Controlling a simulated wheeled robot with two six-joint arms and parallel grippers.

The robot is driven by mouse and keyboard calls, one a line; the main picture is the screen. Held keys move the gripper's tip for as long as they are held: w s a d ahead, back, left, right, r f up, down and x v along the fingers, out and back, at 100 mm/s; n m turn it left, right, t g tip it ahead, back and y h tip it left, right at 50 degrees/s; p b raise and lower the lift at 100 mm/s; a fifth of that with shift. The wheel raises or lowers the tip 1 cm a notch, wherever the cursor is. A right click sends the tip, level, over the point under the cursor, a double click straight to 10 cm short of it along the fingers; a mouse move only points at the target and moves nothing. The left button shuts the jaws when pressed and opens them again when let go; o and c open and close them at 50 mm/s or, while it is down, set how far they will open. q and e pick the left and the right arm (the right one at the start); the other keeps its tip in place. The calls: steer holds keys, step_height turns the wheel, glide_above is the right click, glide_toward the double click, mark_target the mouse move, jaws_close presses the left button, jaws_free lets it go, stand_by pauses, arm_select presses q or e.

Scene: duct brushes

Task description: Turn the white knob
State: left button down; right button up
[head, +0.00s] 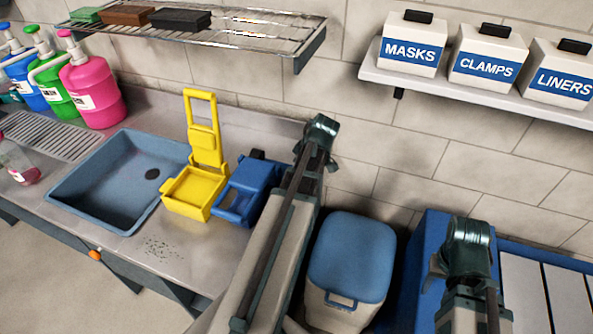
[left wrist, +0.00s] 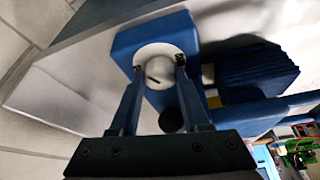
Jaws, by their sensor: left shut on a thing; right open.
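The white knob (left wrist: 158,57) is round, with a dark mark on its face, and sits on a blue housing (left wrist: 128,42) in the left wrist view. My left gripper (left wrist: 160,66) has one finger on each side of the knob and is shut on it. In the head view my left arm hides the knob and the left gripper. A blue unit (head: 245,192) stands beside that arm; I cannot tell if it is the same housing. My right gripper (head: 438,268) is open at the lower right, with its fingers hard to make out.
A yellow holder (head: 190,192) stands between the blue unit and the sink (head: 100,198). A blue-lidded bin (head: 352,252) is right of my left arm. A wire rack (head: 235,28) and a shelf of labelled boxes (head: 440,90) hang above.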

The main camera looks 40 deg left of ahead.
arm_select(q)
steer(key=m, duration=0.1)
steer(key=m+t, duration=0.1)
steer(key=m, duration=0.1)
steer(key=shift+s+m+t, duration=0.25)
steer(key=shift+m+t, duration=0.05)
steer(key=shift+m, duration=0.1)
steer(key=m+t, duration=0.1)
steer(key=m, duration=0.2)
steer(key=shift+h, duration=0.4)
steer(key=m, duration=0.2)
steer(key=m+t+h, duration=0.1)
steer(key=m, duration=0.1)
steer(key=shift+s+a+m+t, duration=0.1)
steer(key=shift+a+m+t, duration=0.05)
steer(key=shift+m+t, duration=0.2)
steer(key=shift+m+h, duration=0.6)
steer(key=shift+m, duration=0.95)
steer(key=shift+c, duration=1.8)
jaws_free()
steer(key=shift+t, duration=0.25)
steer(key=shift+a, duration=0.1)
